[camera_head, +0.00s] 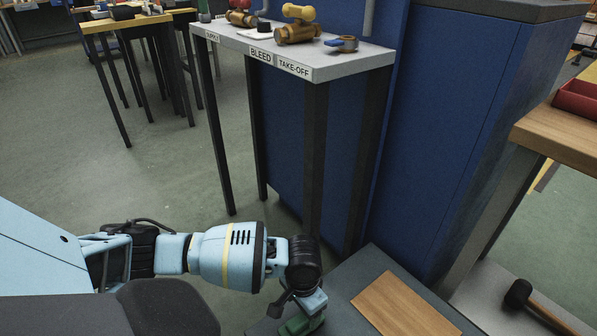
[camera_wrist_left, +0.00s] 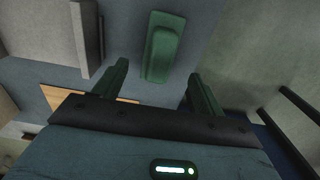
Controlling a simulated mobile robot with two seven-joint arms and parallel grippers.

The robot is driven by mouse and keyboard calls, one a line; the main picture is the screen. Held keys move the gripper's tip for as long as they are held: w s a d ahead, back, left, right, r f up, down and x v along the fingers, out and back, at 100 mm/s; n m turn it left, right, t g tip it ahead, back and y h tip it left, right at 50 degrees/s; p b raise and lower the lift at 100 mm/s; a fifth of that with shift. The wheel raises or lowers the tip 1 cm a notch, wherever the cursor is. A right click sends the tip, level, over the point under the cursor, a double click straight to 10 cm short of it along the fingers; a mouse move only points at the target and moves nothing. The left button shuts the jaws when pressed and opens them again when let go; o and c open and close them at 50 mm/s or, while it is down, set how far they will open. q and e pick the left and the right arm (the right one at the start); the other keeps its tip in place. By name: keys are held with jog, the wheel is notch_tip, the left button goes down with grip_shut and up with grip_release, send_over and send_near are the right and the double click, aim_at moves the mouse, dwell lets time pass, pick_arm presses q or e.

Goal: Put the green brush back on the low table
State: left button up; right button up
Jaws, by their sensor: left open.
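The green brush (camera_wrist_left: 163,50) lies on the grey-blue top of the low table (camera_head: 345,285). In the left wrist view it sits ahead of and between the two finger tips of my left gripper (camera_wrist_left: 158,72), with a gap on each side. The gripper is open and empty. In the head view my left gripper (camera_head: 309,312) points down over the near left part of the low table. The brush (camera_head: 295,326) shows there at the bottom edge, partly hidden by the hand. My right gripper is not in view.
A wooden board (camera_head: 404,306) lies on the low table, right of the hand. Behind stand a blue cabinet (camera_head: 455,130) and a tall grey bench (camera_head: 345,60) with brass fittings. A black-headed mallet (camera_head: 518,294) lies on a low shelf at right. Open floor is on the left.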

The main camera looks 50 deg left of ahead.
aim_at(302, 318)
pick_arm(q)
jog(key=shift+r+p, duration=0.45)
jog(key=shift+r, duration=1.1)
